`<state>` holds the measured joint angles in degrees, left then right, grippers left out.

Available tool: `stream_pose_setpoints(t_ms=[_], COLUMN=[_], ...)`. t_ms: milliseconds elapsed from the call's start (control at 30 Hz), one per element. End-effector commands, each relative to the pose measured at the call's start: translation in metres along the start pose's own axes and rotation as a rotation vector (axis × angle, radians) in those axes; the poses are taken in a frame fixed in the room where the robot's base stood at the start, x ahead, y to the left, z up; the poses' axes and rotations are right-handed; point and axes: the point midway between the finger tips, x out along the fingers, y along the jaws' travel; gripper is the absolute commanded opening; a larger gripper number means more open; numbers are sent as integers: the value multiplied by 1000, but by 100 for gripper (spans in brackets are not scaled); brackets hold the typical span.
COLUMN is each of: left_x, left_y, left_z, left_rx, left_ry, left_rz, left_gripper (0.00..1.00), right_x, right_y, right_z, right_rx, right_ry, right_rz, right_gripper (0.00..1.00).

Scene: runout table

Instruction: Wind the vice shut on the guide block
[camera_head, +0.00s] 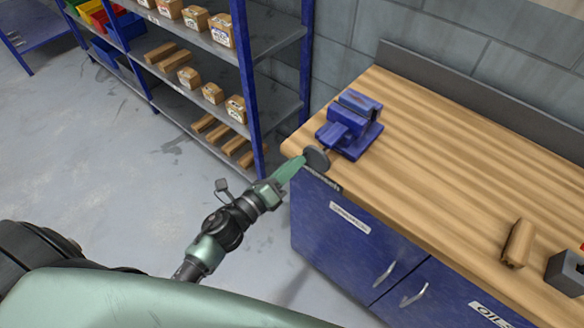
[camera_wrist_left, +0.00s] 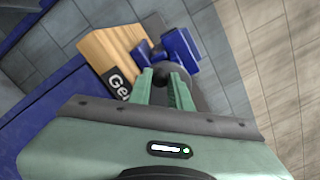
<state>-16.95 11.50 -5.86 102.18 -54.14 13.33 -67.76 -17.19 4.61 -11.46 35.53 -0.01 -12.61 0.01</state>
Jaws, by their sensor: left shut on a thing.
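The blue vice (camera_head: 352,122) stands on the near left corner of the wooden bench top, with a dark round handwheel (camera_head: 317,158) at its front over the bench edge. My left gripper (camera_head: 300,163) reaches it from the left and is shut on the handwheel. In the left wrist view the two green fingers (camera_wrist_left: 162,82) close around the dark wheel, with the blue vice (camera_wrist_left: 183,48) behind. I cannot make out clearly whether the guide block is between the vice jaws. A wooden block (camera_head: 518,243) lies farther right on the bench. My right gripper is not in view.
The bench top (camera_head: 440,150) is clear between the vice and the wooden block. A dark grey block (camera_head: 566,272) sits at the right edge. Blue cabinet doors (camera_head: 345,245) are below. A shelf rack (camera_head: 255,90) with boxes stands at the left.

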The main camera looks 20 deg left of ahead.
Motion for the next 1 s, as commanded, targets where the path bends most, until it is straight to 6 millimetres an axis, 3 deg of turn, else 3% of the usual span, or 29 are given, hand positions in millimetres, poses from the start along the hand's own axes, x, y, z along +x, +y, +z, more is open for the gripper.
stream_pose_setpoints(t_ms=[167, 400, 900, 933, 1000], left_x=[0, 0, 0, 0, 0], left_y=[-1, -9, -12, -12, -12], left_z=[0, 2, 3, 3, 3], left_rx=[1, 293, 395, 394, 394], left_ry=[0, 0, 0, 0, 0], left_rz=[-1, -1, 0, 0, 0], left_gripper=[0, 0, 0, 25, 36], right_x=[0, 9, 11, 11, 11], right_y=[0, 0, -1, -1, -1], right_z=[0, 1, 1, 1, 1], right_rx=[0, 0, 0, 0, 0], right_ry=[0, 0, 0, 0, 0], right_rz=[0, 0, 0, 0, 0], right_gripper=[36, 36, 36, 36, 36])
